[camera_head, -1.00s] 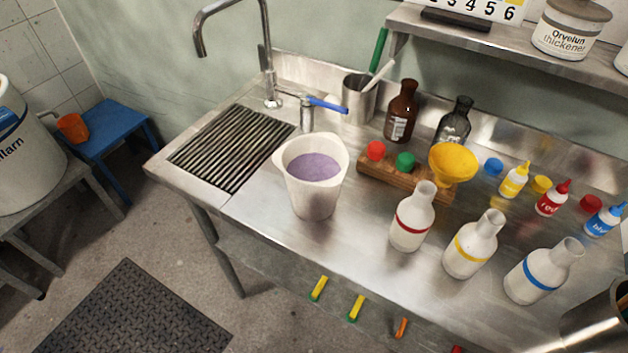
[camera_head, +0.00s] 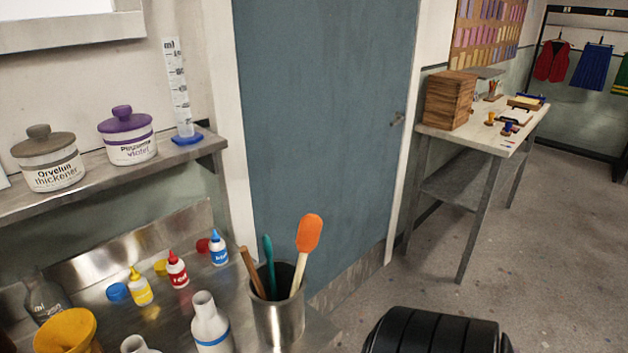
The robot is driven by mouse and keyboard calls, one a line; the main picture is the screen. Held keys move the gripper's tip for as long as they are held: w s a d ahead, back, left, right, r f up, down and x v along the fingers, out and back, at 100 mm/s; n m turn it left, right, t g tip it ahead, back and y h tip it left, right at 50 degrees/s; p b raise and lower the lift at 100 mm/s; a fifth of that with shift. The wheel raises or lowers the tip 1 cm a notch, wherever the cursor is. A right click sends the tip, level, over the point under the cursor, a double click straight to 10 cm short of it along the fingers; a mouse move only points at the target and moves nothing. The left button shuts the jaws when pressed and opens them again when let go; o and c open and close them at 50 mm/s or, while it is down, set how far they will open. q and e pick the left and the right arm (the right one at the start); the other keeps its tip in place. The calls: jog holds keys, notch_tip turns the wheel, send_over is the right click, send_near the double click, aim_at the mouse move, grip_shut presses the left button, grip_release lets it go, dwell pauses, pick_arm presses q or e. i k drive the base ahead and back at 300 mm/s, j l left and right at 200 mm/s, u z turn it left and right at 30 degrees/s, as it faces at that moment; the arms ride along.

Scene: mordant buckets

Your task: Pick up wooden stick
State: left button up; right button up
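A brown wooden stick (camera_head: 253,273) stands tilted to the left in a metal cup (camera_head: 278,318) on the right end of the steel counter. Its upper part rises above the rim, and its lower part is hidden inside the cup. A teal-handled tool (camera_head: 268,260) and an orange-headed spatula (camera_head: 309,235) with a pale handle stand in the same cup. Neither of my grippers is in view.
A white bottle with a blue band (camera_head: 210,325) stands just left of the cup. Small dye bottles, including a blue one (camera_head: 218,248), stand behind it. A shelf (camera_head: 100,182) overhangs the counter's back. A blue-grey door (camera_head: 310,120) is behind the cup.

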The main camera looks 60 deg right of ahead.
aim_at(245, 254)
jog(key=z, duration=1.5)
jog(key=k, duration=0.05)
